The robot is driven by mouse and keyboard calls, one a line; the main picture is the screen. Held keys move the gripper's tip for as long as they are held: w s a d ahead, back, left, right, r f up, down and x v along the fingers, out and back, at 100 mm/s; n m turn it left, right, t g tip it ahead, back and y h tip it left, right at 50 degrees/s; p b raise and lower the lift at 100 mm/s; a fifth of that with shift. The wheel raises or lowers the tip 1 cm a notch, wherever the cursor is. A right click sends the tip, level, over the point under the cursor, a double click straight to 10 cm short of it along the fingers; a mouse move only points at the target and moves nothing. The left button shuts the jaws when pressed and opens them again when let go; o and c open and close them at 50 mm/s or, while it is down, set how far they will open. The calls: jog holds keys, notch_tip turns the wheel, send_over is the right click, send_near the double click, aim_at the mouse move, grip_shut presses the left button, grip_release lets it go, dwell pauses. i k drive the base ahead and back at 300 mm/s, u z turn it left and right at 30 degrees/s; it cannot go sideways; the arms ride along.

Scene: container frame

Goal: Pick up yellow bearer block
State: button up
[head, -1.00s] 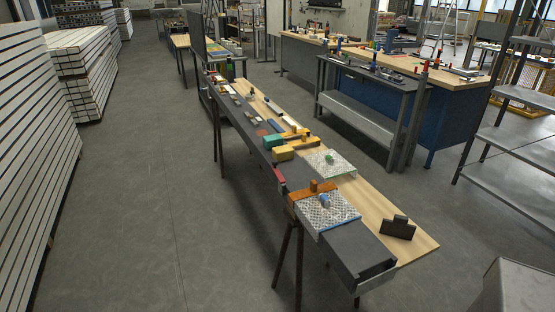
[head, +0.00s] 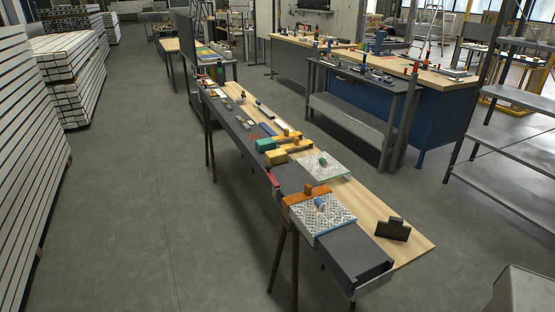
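A yellow block (head: 276,157), which looks like the yellow bearer block, lies on the long narrow dark bench (head: 345,252) near its middle. It sits just in front of a green block (head: 265,145). A flatter yellow piece (head: 297,146) lies beside it, to the right. My gripper is not in view.
A patterned metal plate with an orange block (head: 292,195) lies on the near end of the bench. Another plate (head: 326,167) and a dark stepped block (head: 393,229) lie on the wooden board. Stacked bars (head: 30,160) stand left. Floor (head: 150,220) between is clear.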

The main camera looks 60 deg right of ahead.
aim_at(279, 156)
jog(key=i, duration=0.85)
jog(key=u, duration=0.05)
